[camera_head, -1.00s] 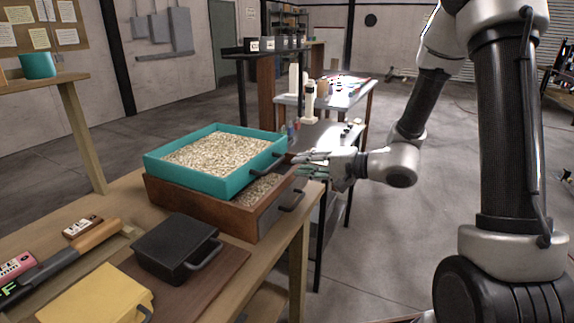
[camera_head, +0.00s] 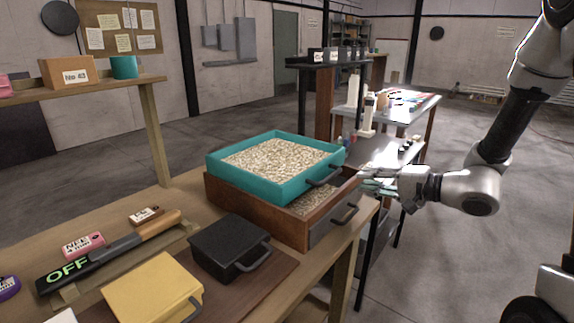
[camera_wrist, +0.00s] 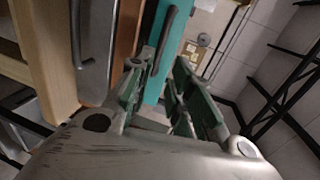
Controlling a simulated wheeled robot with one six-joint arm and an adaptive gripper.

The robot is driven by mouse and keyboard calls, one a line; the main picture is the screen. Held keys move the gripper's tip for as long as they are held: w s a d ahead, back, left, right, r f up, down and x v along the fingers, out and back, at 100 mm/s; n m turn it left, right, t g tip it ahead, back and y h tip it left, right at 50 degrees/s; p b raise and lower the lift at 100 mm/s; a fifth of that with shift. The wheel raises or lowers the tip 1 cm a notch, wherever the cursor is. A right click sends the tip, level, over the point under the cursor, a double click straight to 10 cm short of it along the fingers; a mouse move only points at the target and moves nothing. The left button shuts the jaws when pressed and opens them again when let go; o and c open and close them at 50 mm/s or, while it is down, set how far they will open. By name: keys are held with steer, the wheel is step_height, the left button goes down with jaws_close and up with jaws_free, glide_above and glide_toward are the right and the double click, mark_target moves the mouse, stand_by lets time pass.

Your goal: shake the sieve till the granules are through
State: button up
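The teal sieve (camera_head: 262,186), full of pale granules (camera_head: 275,158), sits on top of a brown wooden box (camera_head: 290,228), set a little back so part of the box is uncovered. Granules (camera_head: 312,201) also lie in the uncovered part of the box. The sieve has a dark handle (camera_head: 325,176) on its right side; it also shows in the wrist view (camera_wrist: 168,38). My gripper (camera_head: 366,181) is just right of the sieve and box, near the handle.
A black lidded box (camera_head: 228,243) and a yellow box (camera_head: 150,293) stand in front on the table. A long "OFF" bar (camera_head: 100,256) lies at left. The box's own handle (camera_head: 345,214) juts out below the sieve's handle. Open floor lies right of the table.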

mark_target(335, 172)
steer(key=x, duration=0.7)
steer(key=w+x, duration=0.1)
steer(key=x, duration=0.3)
steer(key=shift+w+d, duration=0.15)
steer(key=shift+d, duration=0.05)
steer(key=shift+c, duration=0.4)
jaws_close()
